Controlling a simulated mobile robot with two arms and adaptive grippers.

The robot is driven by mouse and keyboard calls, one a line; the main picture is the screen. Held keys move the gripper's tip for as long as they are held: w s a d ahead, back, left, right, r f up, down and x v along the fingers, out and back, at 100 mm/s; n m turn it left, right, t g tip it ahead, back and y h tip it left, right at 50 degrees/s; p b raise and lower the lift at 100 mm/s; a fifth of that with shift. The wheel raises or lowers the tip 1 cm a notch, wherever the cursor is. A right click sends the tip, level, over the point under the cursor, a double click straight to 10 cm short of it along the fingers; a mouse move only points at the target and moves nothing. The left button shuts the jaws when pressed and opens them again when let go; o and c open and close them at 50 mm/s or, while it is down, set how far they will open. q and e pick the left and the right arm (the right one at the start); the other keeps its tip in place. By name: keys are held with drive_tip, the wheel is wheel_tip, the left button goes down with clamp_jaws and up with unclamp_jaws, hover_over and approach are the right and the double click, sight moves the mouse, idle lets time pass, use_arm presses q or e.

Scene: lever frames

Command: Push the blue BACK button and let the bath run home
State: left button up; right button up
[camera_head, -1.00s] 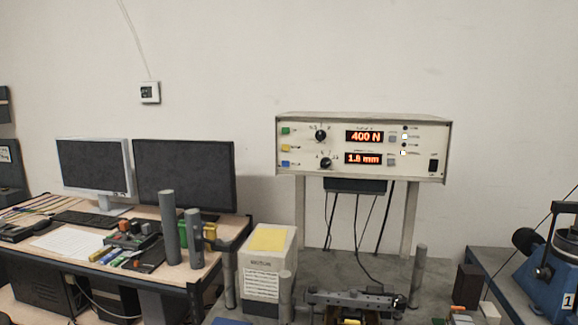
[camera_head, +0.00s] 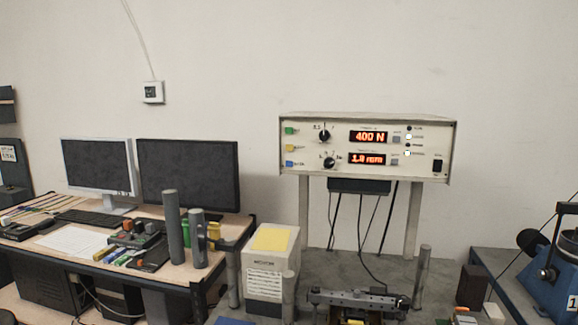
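The control box (camera_head: 366,146) stands on legs at the back of the grey bench. The blue button (camera_head: 290,164) is the lowest of three at the left of its panel, under a yellow button (camera_head: 290,148) and a green button (camera_head: 290,131). The upper display (camera_head: 369,136) reads 400 N; the lower display (camera_head: 367,159) reads about 1.8 mm, slightly blurred. Part of a metal fixture (camera_head: 358,303), perhaps the bath, shows at the bottom edge; the rest is cut off. Neither of my grippers is in view.
A white box with a yellow top (camera_head: 268,267) stands left of the fixture. Upright grey posts (camera_head: 422,275) rise around it. A desk with monitors (camera_head: 187,175) is at left, a blue machine (camera_head: 550,283) at right. The space before the panel is clear.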

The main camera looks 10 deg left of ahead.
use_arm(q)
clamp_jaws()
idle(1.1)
